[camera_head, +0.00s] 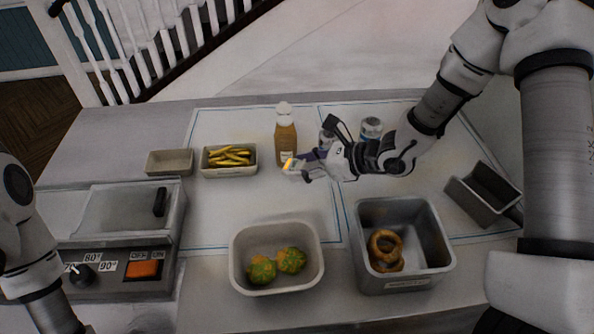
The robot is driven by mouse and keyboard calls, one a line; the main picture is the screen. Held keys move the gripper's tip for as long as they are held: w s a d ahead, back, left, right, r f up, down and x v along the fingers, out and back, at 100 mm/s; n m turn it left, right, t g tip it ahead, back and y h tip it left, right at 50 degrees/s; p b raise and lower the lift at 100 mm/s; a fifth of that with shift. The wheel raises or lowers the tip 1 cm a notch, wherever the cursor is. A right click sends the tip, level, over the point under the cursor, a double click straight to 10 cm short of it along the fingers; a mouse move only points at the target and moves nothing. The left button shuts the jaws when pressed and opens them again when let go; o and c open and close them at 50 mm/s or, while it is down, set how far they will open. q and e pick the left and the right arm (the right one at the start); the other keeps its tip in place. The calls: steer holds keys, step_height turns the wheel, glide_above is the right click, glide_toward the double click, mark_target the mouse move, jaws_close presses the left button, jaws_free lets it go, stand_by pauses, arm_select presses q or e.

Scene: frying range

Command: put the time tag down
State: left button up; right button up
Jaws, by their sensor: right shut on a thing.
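My right gripper (304,163) reaches in from the right over the middle of the counter, in front of the sauce bottle. It is shut on the time tag (290,166), a small pale piece with an orange patch at the fingertips. The fingers hide part of the tag. I cannot tell whether the tag touches the counter. My left arm shows at the lower left edge; its gripper is out of view.
A brown bottle (285,138) stands just behind the tag. A fries tray (229,161) and an empty small tray (169,163) lie left. In front are a white tub (236,246) with green-orange pieces and a metal bin (440,250) with onion rings. The fryer (110,287) is at left.

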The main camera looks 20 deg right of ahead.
mark_target(302, 186)
steer(key=f, duration=0.4)
steer(key=shift+w+d+f, duration=0.15)
steer(key=shift+w+f, duration=0.1)
steer(key=shift+w, duration=0.1)
steer(key=shift+s+r, duration=0.1)
steer(key=shift+s+f, duration=0.1)
steer(key=shift+f, duration=0.1)
steer(key=o, duration=1)
steer(key=shift+r, duration=0.1)
